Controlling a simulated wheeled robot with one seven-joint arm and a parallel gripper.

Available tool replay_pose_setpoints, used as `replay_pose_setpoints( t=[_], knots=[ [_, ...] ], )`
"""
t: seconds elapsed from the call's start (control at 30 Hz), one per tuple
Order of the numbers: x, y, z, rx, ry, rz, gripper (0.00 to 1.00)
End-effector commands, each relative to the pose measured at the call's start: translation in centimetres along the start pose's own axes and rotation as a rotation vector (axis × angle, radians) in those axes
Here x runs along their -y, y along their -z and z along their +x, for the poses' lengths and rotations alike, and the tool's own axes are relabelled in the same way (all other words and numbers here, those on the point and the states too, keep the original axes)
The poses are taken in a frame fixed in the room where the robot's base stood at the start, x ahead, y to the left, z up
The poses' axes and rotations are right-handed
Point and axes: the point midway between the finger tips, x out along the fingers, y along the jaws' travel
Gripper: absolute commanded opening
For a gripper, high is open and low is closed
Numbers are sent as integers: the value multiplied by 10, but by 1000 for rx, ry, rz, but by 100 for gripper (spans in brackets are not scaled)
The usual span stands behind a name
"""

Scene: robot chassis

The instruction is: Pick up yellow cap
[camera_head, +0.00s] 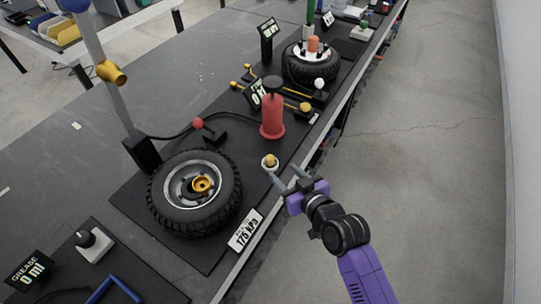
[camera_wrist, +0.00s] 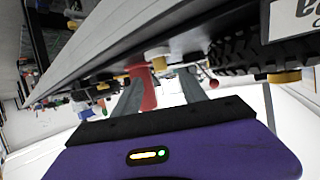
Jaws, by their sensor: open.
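The yellow cap (camera_head: 270,159) sits on a small round white holder on the black mat, between the front wheel and the red pump, near the bench's right edge. My gripper (camera_head: 283,176) is open and empty, just to the right of and below the cap in the head view, with its fingers pointing toward it. In the wrist view the cap (camera_wrist: 159,63) appears beyond the gap between the fingertips (camera_wrist: 160,76), with its white holder against it. The cap is apart from the fingers as far as I can see.
A black-tyred wheel (camera_head: 196,192) lies left of the cap. A red pump (camera_head: 272,112) stands just behind it. A "175 kPa" sign (camera_head: 245,230) is near the front edge. Open floor (camera_head: 430,150) lies right of the bench.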

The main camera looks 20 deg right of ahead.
Motion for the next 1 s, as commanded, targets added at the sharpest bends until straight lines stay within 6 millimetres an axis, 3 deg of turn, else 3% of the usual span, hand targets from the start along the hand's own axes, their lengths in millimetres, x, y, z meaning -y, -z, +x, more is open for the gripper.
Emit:
replay_pose_setpoints(
  t=[0.17,0.6,0.73,1.0],
  knots=[
    [2,-2,7,13,6,-18,50],
    [-2,14,58,11,5,-19,50],
    [-2,11,72,12,5,-18,50],
    [-2,9,78,12,5,-18,50]
  ],
)
